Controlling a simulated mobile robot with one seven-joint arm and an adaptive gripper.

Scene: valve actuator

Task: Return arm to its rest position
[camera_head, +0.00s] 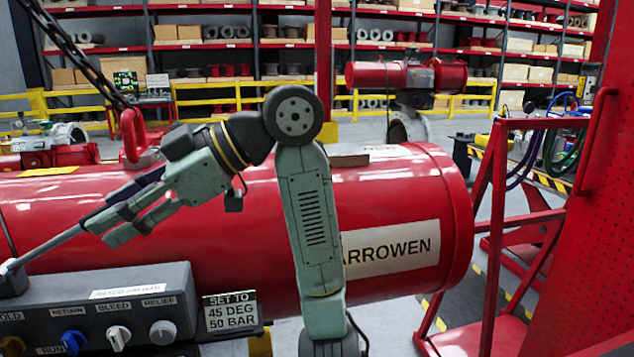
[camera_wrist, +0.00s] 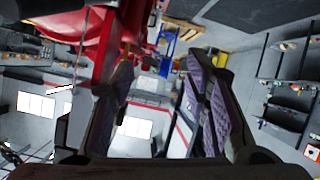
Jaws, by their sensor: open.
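My arm rises in front of the red cylinder and bends down to the left. My gripper (camera_head: 103,228) is at the left in the head view, in front of the cylinder and above the grey control box. Its fingers are apart. In the wrist view, my gripper (camera_wrist: 160,88) shows two spread fingers with purple pads and no object held between them. A thin grey lever (camera_head: 45,248) slants up from the box's left end toward the fingertips. In the head view they overlap closely; I cannot tell whether they touch.
The red cylinder (camera_head: 395,205) fills the middle. The control box (camera_head: 180,278) has several knobs, beside a "45 DEG 50 BAR" sign (camera_head: 231,313). A red hook (camera_head: 133,135) hangs on a chain close to my forearm. A red frame (camera_head: 495,230) stands at right.

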